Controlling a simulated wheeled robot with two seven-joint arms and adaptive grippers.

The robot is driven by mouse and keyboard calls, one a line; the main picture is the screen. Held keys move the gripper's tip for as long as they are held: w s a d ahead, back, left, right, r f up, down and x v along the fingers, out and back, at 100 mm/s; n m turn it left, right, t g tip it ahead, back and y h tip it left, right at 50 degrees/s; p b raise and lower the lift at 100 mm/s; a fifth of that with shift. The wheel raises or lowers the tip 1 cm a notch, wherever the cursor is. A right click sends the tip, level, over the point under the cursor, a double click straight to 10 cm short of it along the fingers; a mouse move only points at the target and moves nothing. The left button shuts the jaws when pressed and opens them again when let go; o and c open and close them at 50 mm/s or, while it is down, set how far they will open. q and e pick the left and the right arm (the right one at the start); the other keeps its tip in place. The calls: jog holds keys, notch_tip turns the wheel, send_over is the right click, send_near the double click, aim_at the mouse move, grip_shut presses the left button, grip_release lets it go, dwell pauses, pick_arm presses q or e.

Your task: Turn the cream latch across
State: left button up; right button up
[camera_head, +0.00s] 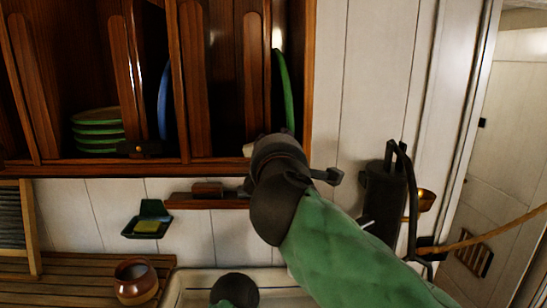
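A small cream piece (248,150), probably the cream latch, shows at the lower edge of the wooden plate rack (218,168). It is mostly hidden behind my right gripper (277,150), so I cannot tell how it is turned or whether the gripper touches it. My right arm, in a green sleeve, reaches up from the lower right. The gripper faces away from me, and its fingertips are hidden. A dark latch with an orange-brown knob (146,149) sits further left on the same edge.
The rack holds green-rimmed plates (97,128), a blue plate (164,100) and an upright green one (285,88). Below are a small shelf (205,201), a green soap dish (148,227) and a brown pot (136,281). A dark cylindrical fixture (384,205) stands close right of my arm.

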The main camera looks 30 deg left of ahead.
jog(key=shift+d+f+m+b, duration=0.1)
jog(key=shift+f+m+b, duration=0.05)
jog(key=shift+m+b, duration=0.55)
jog(key=shift+f+m+b, duration=0.15)
jog(key=shift+m+b, duration=0.3)
jog(key=shift+m, duration=0.35)
jog(key=o, duration=1.1)
jog(key=shift+w, duration=0.1)
jog(key=shift+o, duration=0.2)
jog(key=shift+r, duration=0.1)
jog(key=v, duration=1.2)
